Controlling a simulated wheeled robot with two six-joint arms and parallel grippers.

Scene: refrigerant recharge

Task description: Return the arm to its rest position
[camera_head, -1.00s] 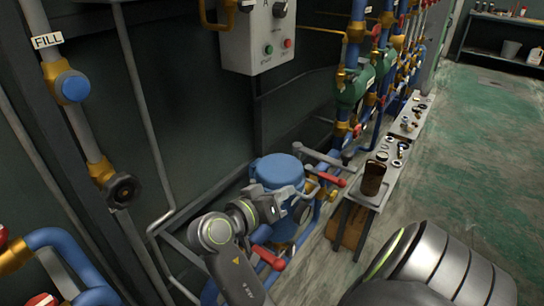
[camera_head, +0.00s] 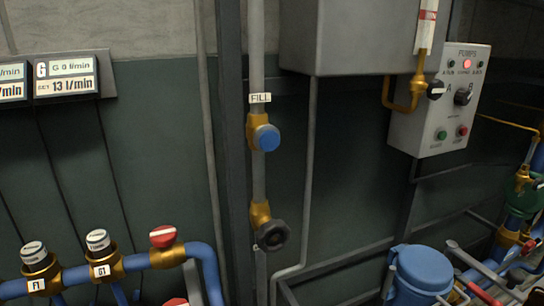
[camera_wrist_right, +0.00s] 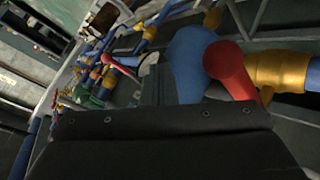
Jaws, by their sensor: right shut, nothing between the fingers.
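Neither of my arms shows in the head view. In the right wrist view, the dark body of my right gripper (camera_wrist_right: 155,88) fills the lower part of the picture, and its jaws are shut with nothing between them. Just beyond it are a red-handled valve (camera_wrist_right: 230,68) with a gold fitting and a blue rounded body (camera_wrist_right: 188,60). I cannot tell the exact gap between the gripper and the red handle. My left gripper is out of view.
The head view shows a FILL pipe with a blue knob (camera_head: 266,138) and a black handwheel (camera_head: 272,235). A pump control box (camera_head: 440,105) hangs at right. A blue tank (camera_head: 422,272) stands at bottom right among pipes. Flow displays (camera_head: 68,78) are at left.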

